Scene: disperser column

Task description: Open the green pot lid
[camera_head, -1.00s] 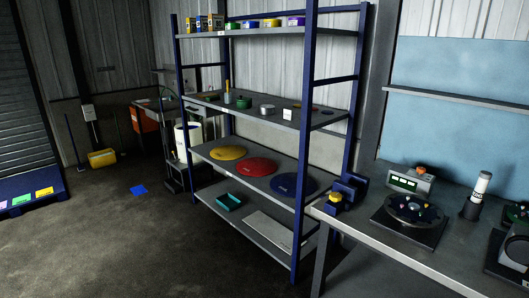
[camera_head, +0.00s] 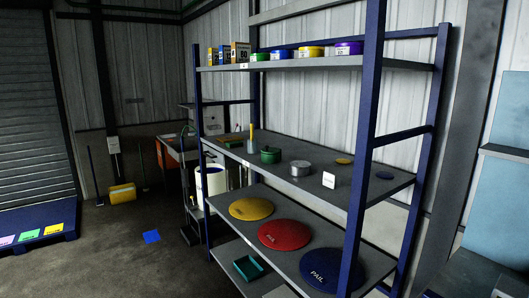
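In the head view, a small dark green lidded pot (camera_head: 270,155) stands on the second shelf from the top of the blue-framed rack. Its lid appears to be on, with a small knob on top. A grey metal pot (camera_head: 300,168) stands to its right on the same shelf. My gripper is not in view.
The shelf rack (camera_head: 362,160) has a blue front post. Yellow (camera_head: 251,209), red (camera_head: 284,235) and blue (camera_head: 332,270) discs lie below. A teal tray (camera_head: 252,267) is lower. The floor at left (camera_head: 95,255) is mostly clear.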

